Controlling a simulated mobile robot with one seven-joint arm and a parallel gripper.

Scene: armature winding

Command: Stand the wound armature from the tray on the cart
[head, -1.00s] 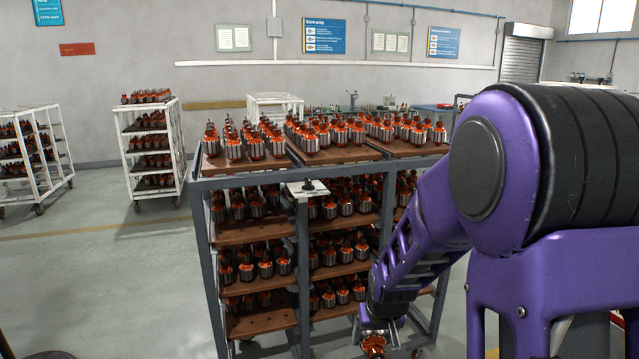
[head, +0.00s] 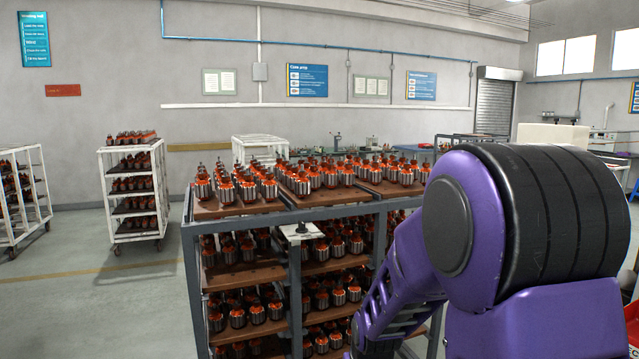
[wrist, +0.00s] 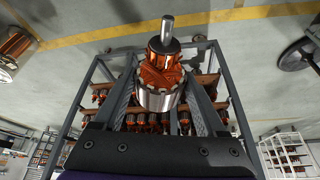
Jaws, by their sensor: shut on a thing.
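The wound armature (wrist: 158,70), with orange copper windings, a silver core and a bare steel shaft, is in my gripper (wrist: 160,90) in the wrist view. The two dark fingers are shut on its sides, and the shaft points away from my palm. In the head view my gripper is below the lower edge, hidden from sight. The cart (head: 189,228) has a grey frame and stands left of my arm. Wooden boards (head: 240,210) on its top hold rows of upright armatures, with a narrow bare strip along the front. No tray that I can single out shows.
Lower cart shelves (head: 247,275) also hold many armatures. A white plate with a black knob (head: 298,232) sits at the cart's front. White racks (head: 105,190) stand behind on the left. Open floor (head: 90,300) lies left of the cart.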

